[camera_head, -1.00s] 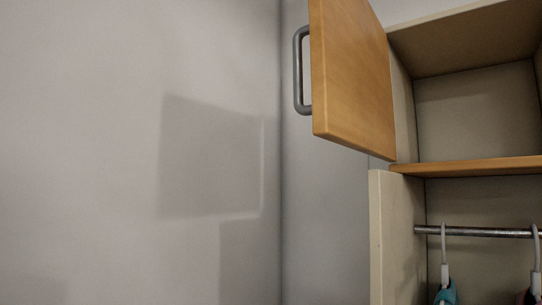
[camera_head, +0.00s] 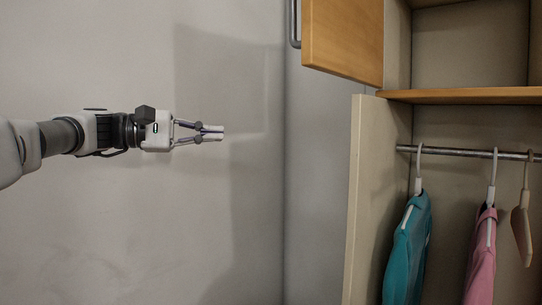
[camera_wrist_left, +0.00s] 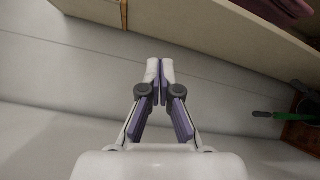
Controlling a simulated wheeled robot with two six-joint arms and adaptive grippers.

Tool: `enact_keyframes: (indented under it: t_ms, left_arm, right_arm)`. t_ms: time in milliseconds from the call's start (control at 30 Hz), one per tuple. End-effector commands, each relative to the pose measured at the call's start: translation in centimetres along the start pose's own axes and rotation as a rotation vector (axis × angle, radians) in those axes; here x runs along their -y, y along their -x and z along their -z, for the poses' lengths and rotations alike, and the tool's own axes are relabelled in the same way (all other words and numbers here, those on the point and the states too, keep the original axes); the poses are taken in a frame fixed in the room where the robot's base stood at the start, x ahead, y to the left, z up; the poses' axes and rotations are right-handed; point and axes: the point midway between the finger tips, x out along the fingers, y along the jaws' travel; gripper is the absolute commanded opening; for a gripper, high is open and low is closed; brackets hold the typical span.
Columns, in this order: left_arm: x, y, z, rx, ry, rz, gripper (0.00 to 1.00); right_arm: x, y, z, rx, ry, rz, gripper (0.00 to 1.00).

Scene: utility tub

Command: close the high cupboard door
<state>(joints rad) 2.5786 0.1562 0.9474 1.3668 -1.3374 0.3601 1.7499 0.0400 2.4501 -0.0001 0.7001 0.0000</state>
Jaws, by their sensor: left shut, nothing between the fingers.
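The high cupboard door (camera_head: 343,40) is an orange-brown wooden panel at the top of the head view. It stands open, swung out to the left of the upper compartment (camera_head: 468,45). Its grey bar handle (camera_head: 294,22) is on the door's left side, cut off by the picture's top edge. My left gripper (camera_head: 222,132) is shut and empty, pointing right, lower than the door and to its left, apart from it. In the left wrist view its fingertips (camera_wrist_left: 160,72) meet. My right gripper is not in view.
Below the wooden shelf (camera_head: 470,96), a metal rail (camera_head: 460,152) carries a teal garment (camera_head: 408,250), a pink garment (camera_head: 482,262) and a hanger (camera_head: 522,228). A pale lower door or side panel (camera_head: 368,200) stands left of them. Bare wall lies around my gripper.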

Motion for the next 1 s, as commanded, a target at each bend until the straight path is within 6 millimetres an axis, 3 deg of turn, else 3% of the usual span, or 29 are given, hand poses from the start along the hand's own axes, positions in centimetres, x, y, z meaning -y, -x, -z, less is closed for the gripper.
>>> enact_keyframes:
  t_ms: [33,100,233,433,833,1000]
  left_arm:
    - [-4.3,1.6,-3.4,-0.002,-0.088,-0.042,0.0]
    - [-8.1,3.4,-7.6,-0.003,-0.173,-0.076,0.0]
    - [-11.0,5.0,-11.8,-0.001,-0.242,-0.104,0.0]
    - [-11.5,3.3,-12.2,-0.001,-0.248,-0.102,0.0]
    - [-12.5,-5.2,-12.3,-0.002,-0.246,-0.1,0.0]
    - [-12.0,-7.0,-14.2,-0.003,-0.246,-0.102,0.0]
  right_arm:
    - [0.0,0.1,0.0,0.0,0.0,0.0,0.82]
    - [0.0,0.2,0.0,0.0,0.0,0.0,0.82]
    - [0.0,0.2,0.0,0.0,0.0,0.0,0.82]
    - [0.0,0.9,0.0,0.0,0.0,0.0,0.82]
    - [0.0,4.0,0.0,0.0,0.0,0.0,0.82]
    - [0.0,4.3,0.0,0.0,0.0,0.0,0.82]
